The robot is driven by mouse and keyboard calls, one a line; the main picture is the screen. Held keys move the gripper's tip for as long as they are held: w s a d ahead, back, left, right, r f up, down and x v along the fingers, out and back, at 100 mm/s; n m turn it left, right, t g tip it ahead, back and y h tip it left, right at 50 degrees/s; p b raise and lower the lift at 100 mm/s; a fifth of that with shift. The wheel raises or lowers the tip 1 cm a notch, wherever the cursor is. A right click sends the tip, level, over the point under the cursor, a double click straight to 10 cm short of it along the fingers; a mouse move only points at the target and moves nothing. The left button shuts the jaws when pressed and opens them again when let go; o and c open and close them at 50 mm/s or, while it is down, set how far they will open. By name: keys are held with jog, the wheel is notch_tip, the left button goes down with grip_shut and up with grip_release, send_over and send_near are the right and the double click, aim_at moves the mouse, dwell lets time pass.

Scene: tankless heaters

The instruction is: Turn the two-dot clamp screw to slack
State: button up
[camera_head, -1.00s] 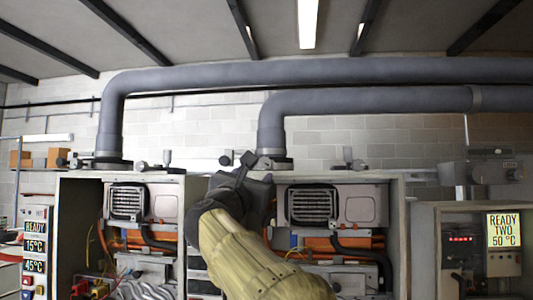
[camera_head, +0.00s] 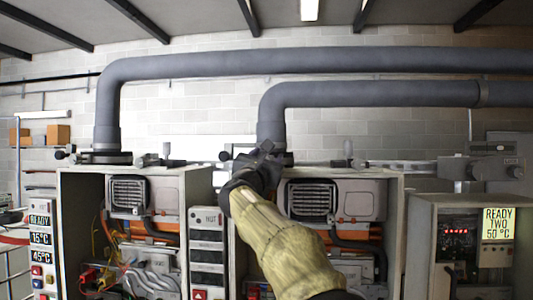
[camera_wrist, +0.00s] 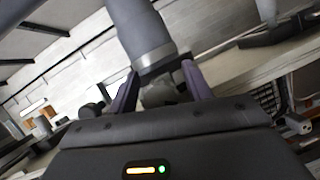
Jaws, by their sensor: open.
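My gripper (camera_head: 266,150) is at the foot of the right-hand grey pipe (camera_head: 272,115), above the right heater cabinet. In the wrist view my gripper (camera_wrist: 160,88) is open, with one dark finger on each side of a grey, rounded clamp part (camera_wrist: 158,92) below the pipe. I cannot tell whether the fingers touch it. No dot marks are legible on any clamp screw, so I cannot tell which one carries two dots. In the head view my gripper and arm hide most of the right pipe's clamp. The left pipe's clamp (camera_head: 106,157) is in plain view.
Open heater cabinets stand left (camera_head: 128,170) and right (camera_head: 330,173), with a grey panel (camera_head: 207,250) between them. A display (camera_head: 498,223) at right reads READY TWO 50 °C. Small handles (camera_head: 348,150) stand along the cabinet tops.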

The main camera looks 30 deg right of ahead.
jog(key=c, duration=1)
jog(key=shift+o, duration=0.2)
jog(key=shift+f+n+t+y+b, duration=0.15)
jog(key=shift+n+t+y+b, duration=0.15)
jog(key=shift+n+b, duration=0.2)
jog(key=n+t+y+b, duration=0.1)
jog(key=n, duration=0.2)
jog(key=shift+a+n+b, duration=0.1)
jog(key=shift+n+b, duration=0.2)
jog(key=shift+b, duration=0.05)
jog(key=shift+w+a+n+t+y+b, duration=0.1)
jog(key=shift+n+t+y+b, duration=0.65)
jog(key=shift+n, duration=1.55)
jog(key=shift+y+p, duration=0.3)
jog(key=shift+y, duration=0.25)
